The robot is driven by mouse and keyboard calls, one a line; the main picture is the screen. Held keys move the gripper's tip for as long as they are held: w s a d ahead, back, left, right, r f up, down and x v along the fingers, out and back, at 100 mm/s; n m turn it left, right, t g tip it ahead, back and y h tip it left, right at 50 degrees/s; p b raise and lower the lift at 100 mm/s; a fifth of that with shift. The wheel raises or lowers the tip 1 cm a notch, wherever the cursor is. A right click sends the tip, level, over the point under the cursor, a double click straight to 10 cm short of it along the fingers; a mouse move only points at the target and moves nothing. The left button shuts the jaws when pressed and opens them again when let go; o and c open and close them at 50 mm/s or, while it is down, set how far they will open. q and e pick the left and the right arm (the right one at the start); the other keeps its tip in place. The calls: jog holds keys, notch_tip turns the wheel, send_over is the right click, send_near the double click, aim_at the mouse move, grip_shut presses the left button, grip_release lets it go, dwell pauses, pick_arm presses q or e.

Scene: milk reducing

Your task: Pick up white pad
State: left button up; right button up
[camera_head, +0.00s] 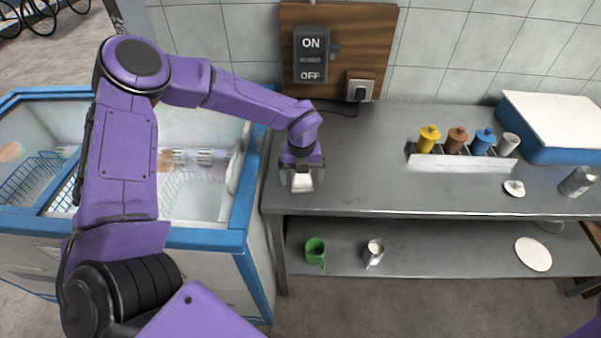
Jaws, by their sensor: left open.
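A small white pad (302,183) sits near the left end of the grey metal counter (400,190). My left gripper (302,178) reaches down over the pad from above, with a dark finger on each side of it. The gripper is open, and I cannot tell whether the fingers touch the pad. The gripper body hides the pad's back part. My right gripper is not in view.
A rack (460,162) with several coloured bottles stands at the back right. A white disc (515,188), a metal can (578,181) and a blue-white box (560,125) are further right. A blue-rimmed freezer (237,215) adjoins left.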

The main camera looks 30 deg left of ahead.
aim_at(301, 176)
pick_arm(q)
jog(key=c, duration=1.2)
jog(key=shift+o, duration=0.2)
notch_tip(301, 176, up, 10)
jog(key=shift+r+b, duration=0.1)
jog(key=shift+b, duration=0.95)
jog(key=shift+o, duration=1.1)
jog(key=shift+s, duration=0.1)
jog(key=shift+c, duration=0.4)
